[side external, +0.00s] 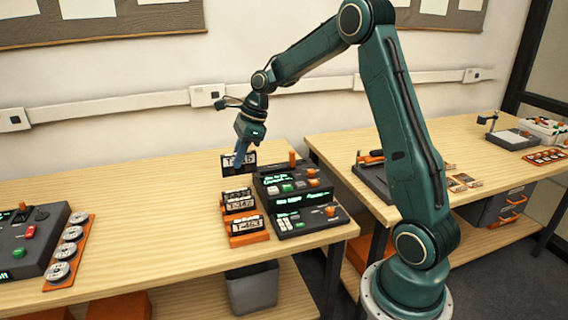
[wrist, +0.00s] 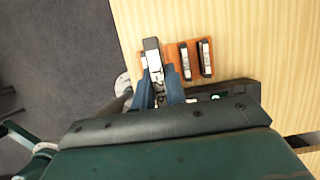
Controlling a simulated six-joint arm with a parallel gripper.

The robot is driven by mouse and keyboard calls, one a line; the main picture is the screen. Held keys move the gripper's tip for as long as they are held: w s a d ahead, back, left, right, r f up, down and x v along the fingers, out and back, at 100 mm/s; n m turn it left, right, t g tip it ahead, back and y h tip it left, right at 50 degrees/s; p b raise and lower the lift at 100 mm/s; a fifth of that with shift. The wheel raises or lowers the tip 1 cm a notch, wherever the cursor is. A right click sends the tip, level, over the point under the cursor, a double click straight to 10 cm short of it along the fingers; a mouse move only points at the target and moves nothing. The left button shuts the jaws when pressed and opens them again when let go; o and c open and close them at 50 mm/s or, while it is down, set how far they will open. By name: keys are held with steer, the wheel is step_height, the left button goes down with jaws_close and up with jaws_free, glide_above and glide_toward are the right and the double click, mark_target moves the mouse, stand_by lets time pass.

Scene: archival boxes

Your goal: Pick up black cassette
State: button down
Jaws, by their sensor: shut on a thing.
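A black cassette with a white label (side external: 228,161) is held upright between the fingers of my gripper (side external: 240,156), above the far end of the orange holder. In the wrist view the held cassette (wrist: 151,52) sits between the blue fingers of my gripper (wrist: 160,90), shut on its edge. Two more black cassettes with white labels, one nearer the front (side external: 245,226) and one behind it (side external: 238,201), stand in the orange holder (side external: 250,239). Both standing cassettes also show in the wrist view (wrist: 205,58), to the right of the held one.
Dark consoles with green displays (side external: 300,205) stand right of the holder, close to my gripper. A control box (side external: 32,238) and an orange tray of round reels (side external: 68,250) sit at the left. The wooden table (side external: 150,215) between them is clear. A grey bin (side external: 252,287) stands below.

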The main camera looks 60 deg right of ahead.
steer(key=shift+r, duration=1.2)
steer(key=d+f, duration=0.5)
steer(key=d, duration=0.6)
steer(key=w+d+f, duration=0.1)
steer(key=d+f, duration=0.4)
steer(key=d, duration=0.7)
steer(key=shift+w, duration=0.2)
steer(key=shift+f, duration=0.2)
steer(key=shift+f, duration=1.35)
steer(key=shift+f, duration=0.15)
steer(key=shift+f, duration=0.6)
